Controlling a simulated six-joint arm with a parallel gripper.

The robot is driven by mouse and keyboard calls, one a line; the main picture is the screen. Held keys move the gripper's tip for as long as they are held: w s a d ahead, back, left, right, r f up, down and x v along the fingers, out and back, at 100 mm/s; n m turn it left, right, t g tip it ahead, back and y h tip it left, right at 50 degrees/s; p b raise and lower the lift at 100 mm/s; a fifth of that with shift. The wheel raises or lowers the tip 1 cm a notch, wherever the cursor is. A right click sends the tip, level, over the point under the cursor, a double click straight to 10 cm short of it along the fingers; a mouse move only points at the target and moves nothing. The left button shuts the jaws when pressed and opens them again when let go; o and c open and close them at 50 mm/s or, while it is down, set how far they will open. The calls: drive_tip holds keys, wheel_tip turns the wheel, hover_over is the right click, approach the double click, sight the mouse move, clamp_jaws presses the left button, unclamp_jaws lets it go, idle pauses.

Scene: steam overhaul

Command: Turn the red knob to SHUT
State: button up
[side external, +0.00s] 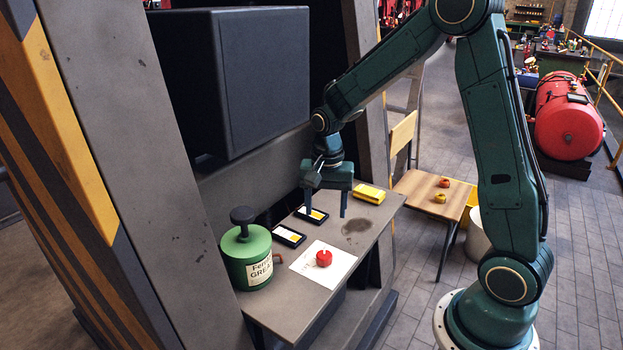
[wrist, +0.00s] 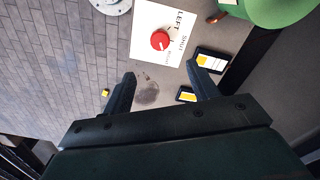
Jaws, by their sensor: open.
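The red knob (side external: 323,258) sits on a white card (side external: 340,262) on the grey bench. In the wrist view the knob (wrist: 160,41) has a pale pointer line, and the card (wrist: 147,18) carries the words LEFT, SHUT and a third, fainter word. I cannot tell for sure which word the pointer line faces. My gripper (side external: 326,208) is open and empty, above the bench and behind the card. In the wrist view its two fingers (wrist: 160,84) stand wide apart, with the knob beyond the fingertips and not touched.
A green grease pot (side external: 247,255) stands left of the card. Two dark phone-like devices (side external: 289,236) and a yellow block (side external: 369,194) lie on the bench (side external: 381,226). A big dark box (side external: 240,85) overhangs the bench's back. A dark stain marks the clear surface right of the card.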

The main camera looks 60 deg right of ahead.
sight(324, 254)
drive_tip(key=shift+f, duration=0.15)
drive_tip(key=shift+f, duration=6.75)
drive_tip(key=shift+c, duration=0.5)
drive_tip(key=c, duration=0.9)
